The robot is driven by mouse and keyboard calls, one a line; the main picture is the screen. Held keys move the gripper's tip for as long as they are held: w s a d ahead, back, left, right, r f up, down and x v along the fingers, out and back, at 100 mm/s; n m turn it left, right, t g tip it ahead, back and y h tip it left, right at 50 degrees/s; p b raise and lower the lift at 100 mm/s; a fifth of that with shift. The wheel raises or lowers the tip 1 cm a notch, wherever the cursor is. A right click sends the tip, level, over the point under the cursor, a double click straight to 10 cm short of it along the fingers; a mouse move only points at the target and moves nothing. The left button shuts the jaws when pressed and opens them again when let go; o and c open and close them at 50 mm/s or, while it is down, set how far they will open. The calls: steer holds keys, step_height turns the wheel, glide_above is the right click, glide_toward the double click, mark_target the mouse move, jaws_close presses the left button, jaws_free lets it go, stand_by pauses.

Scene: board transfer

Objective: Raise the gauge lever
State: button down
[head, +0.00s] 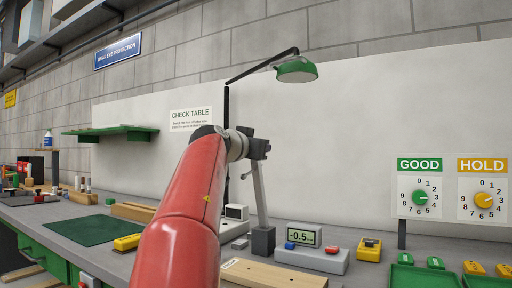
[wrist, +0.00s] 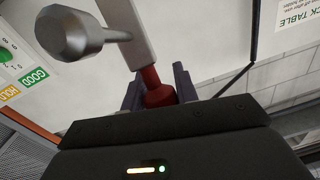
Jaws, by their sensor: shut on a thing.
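My gripper (head: 257,149) is raised above the back of the bench in the head view. In the wrist view its two dark fingers (wrist: 158,88) are shut on the red knob (wrist: 157,93) of the gauge lever. A pale grey bar (wrist: 123,35) runs on from the knob, with a round grey metal part (wrist: 70,33) beside it. In the head view a grey bar (head: 261,195) runs down from my gripper to a dark block (head: 263,240) on the bench. The knob is hidden there. The gauge display (head: 303,236) beside it reads -0.5.
A wooden board (head: 272,275) lies in front of the dark block. A yellow device (head: 368,249) and green trays (head: 422,277) are at the right, below the GOOD dial (head: 420,198) and HOLD dial (head: 484,200). A green lamp (head: 296,72) hangs above. A green mat (head: 80,230) lies at left.

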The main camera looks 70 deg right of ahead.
steer(key=shift+s+d+f, duration=0.1)
steer(key=shift+d+f, duration=0.15)
steer(key=shift+f, duration=0.25)
stand_by(0.3)
steer(key=c, duration=1.4)
jaws_free()
steer(key=shift+c, duration=0.2)
steer(key=shift+o, duration=1.3)
steer(key=shift+d, duration=0.2)
steer(key=shift+o, duration=0.4)
steer(key=shift+a+r, duration=0.1)
steer(key=shift+r, duration=0.1)
steer(key=shift+s+a+r+p, duration=0.1)
steer(key=shift+a+r+p, duration=0.2)
steer(key=shift+r, duration=0.45)
steer(key=shift+a+r+p, duration=0.2)
steer(key=shift+r+p, duration=0.1)
steer(key=shift+r, duration=0.4)
steer(key=shift+s+a+r, duration=0.1)
steer(key=shift+a+r, duration=0.1)
steer(key=shift+r, duration=0.55)
steer(key=shift+w+a+r, duration=0.1)
steer(key=shift+a+r, duration=0.15)
steer(key=shift+r, duration=0.55)
steer(key=shift+s+a+r, duration=0.1)
steer(key=shift+a+r, duration=0.1)
steer(key=shift+r, duration=0.55)
steer(key=shift+a+r, duration=0.25)
steer(key=shift+r, duration=0.25)
